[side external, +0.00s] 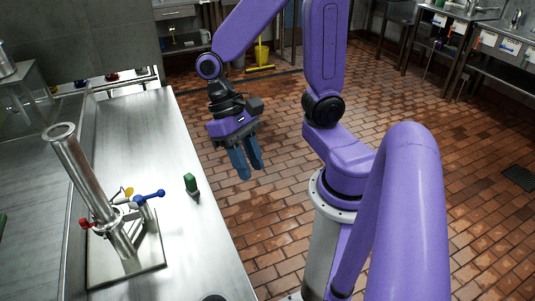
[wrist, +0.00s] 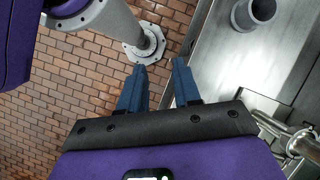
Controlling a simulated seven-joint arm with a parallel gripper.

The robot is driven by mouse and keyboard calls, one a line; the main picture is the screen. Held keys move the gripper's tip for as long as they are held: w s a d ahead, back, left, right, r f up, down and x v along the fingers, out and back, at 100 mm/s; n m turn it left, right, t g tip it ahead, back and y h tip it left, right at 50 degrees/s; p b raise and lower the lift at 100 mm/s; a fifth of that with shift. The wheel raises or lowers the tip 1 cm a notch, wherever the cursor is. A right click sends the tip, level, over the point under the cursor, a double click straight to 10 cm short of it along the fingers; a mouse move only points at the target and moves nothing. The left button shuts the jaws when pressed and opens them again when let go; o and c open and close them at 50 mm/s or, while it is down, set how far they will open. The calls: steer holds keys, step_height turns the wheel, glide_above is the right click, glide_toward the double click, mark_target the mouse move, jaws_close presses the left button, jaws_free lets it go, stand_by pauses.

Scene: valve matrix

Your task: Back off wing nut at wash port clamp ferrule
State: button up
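A steel pipe assembly (side external: 85,180) stands tilted on a base plate (side external: 150,252) on the steel bench at left in the side view. A clamp (side external: 128,210) rings its lower part, with a small yellow piece (side external: 128,191), a blue handle (side external: 150,196) and a red piece (side external: 85,223) around it. I cannot tell which small part is the wing nut. Part of the pipework (wrist: 305,143) shows at the lower right of the wrist view. My gripper (side external: 250,173) is open and empty, pointing down, apart from the assembly and right of the bench edge. Its parted fingers (wrist: 159,66) show in the wrist view.
A green-topped object (side external: 191,184) stands on the bench between the assembly and my gripper. A grey round open-topped piece (wrist: 255,12) shows at the top of the wrist view. The far part of the bench (side external: 135,125) is clear.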

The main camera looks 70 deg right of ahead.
steer(key=s+n+t, duration=0.1)
steer(key=n, duration=0.4)
steer(key=s+d+r+n+t+h, duration=0.1)
steer(key=n+t, duration=0.1)
steer(key=n, duration=0.3)
steer(key=s+n+t, duration=0.1)
steer(key=n, duration=0.4)
steer(key=shift+s+d+r+t+h, duration=0.2)
steer(key=shift+s+d+t+h, duration=0.1)
steer(key=shift+d+t+h, duration=0.1)
jaws_close()
steer(key=m+t, duration=0.4)
steer(key=t, duration=0.1)
glide_toward(135, 208)
steer(key=shift+x, duration=2.9)
